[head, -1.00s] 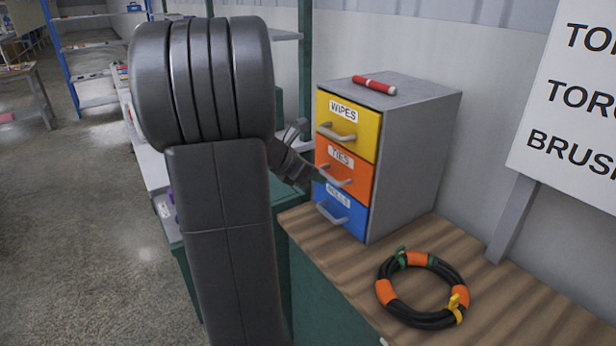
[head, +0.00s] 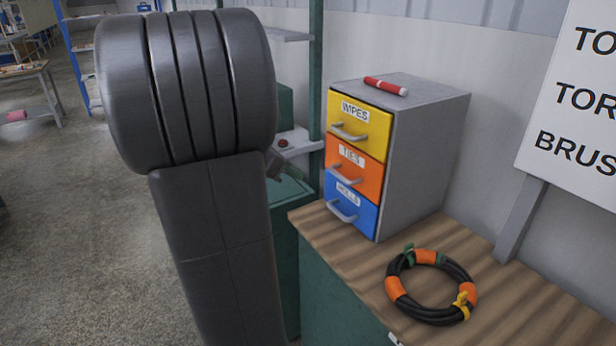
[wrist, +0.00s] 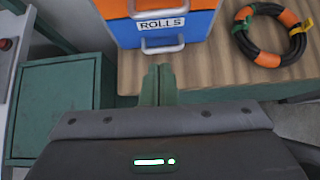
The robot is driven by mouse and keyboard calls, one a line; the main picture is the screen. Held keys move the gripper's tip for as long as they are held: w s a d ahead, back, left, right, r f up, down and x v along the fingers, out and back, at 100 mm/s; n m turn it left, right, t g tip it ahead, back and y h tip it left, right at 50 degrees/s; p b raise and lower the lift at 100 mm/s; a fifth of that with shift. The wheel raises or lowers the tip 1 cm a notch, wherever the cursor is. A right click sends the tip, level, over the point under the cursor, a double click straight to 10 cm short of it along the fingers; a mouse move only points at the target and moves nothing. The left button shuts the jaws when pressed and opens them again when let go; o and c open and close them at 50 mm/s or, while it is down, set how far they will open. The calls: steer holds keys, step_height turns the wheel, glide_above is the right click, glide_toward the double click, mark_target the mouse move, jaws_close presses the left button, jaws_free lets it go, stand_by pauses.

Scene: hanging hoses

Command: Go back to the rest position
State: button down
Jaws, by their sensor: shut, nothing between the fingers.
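My gripper (wrist: 157,85) shows in the wrist view with its two greenish fingers together and nothing between them. It is in front of the bench edge, apart from the blue ROLLS drawer (wrist: 168,28). In the head view my arm's dark links fill the left middle and hide most of the gripper. The drawer cabinet (head: 425,150) stands on the bench with its yellow WIPES drawer (head: 358,125), orange TIES drawer (head: 354,167) and blue drawer all looking shut.
A red marker (head: 386,86) lies on the cabinet. A coiled black hose (head: 431,287) with orange bands lies on the wooden bench top (head: 345,240). A green cabinet (wrist: 58,108) stands left of the bench. A lettered sign (head: 575,110) is at right. Open floor (head: 80,230) lies at left.

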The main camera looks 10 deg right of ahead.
steer(key=shift+v, duration=1.15)
steer(key=shift+d+f, duration=0.1)
steer(key=w+d+f, duration=0.3)
steer(key=d+f, duration=0.2)
steer(key=d, duration=0.5)
steer(key=shift+w+d+f+b, duration=0.25)
steer(key=shift+w+d+b, duration=0.1)
steer(key=shift+w+d, duration=0.05)
